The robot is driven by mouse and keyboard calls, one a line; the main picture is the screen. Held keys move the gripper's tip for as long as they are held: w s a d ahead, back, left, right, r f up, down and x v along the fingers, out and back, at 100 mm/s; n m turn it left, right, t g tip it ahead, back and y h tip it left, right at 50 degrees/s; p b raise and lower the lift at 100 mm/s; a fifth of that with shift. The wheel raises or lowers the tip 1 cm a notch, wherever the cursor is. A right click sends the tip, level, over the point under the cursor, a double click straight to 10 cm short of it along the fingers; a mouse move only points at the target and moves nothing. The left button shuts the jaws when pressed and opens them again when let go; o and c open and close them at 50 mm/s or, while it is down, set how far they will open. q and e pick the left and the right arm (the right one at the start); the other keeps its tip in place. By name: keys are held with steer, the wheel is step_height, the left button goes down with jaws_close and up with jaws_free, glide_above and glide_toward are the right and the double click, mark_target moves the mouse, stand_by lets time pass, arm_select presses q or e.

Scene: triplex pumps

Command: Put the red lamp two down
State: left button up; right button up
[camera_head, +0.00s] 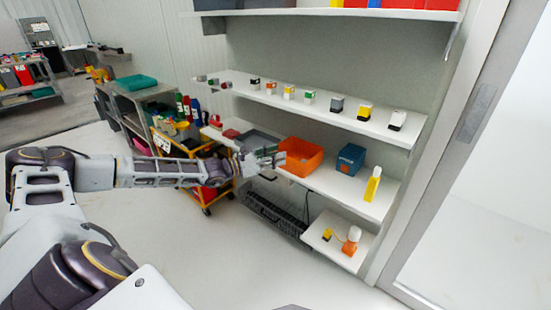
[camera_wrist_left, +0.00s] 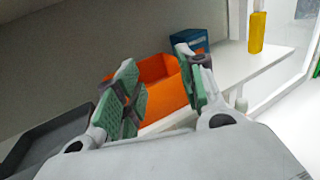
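My left gripper (camera_head: 268,158) is at the middle shelf, in front of the orange bin. In the left wrist view its two green-padded fingers (camera_wrist_left: 158,72) are spread apart with nothing between them. Small lamp-like pieces stand at the left end of the upper shelf; one with red (camera_head: 226,85) is the rightmost of these. I cannot tell for sure which one is red lamp two. My right gripper is not in view.
The middle shelf holds a grey tray (camera_head: 258,139), the orange bin (camera_head: 301,157), a blue box (camera_head: 350,158) and a yellow bottle (camera_head: 372,184). The tray also shows in the left wrist view (camera_wrist_left: 48,140). A yellow cart (camera_head: 190,183) stands left of the shelves.

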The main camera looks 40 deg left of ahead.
arm_select(q)
steer(key=shift+d, duration=0.1)
steer(key=d+f+n+t+y, duration=0.15)
steer(key=d+n+t, duration=0.25)
steer(key=d+n, duration=0.5)
steer(key=s+d+f+n+g+y, duration=0.3)
steer(key=s+f+n+g+y, duration=0.3)
steer(key=f+n, duration=0.6)
steer(key=s+d+f+n+g+y, duration=0.2)
steer(key=s+f+n+g+y, duration=0.25)
steer(key=s+f+n, duration=0.6)
steer(key=s+d+f+n+g+h, duration=0.5)
steer(key=s+d+f, duration=0.5)
steer(key=s, duration=0.4)
steer(key=shift+d+f+n+g, duration=0.2)
steer(key=shift+d+n+g, duration=0.5)
steer(key=shift+n+g, duration=0.4)
steer(key=shift+s, duration=0.1)
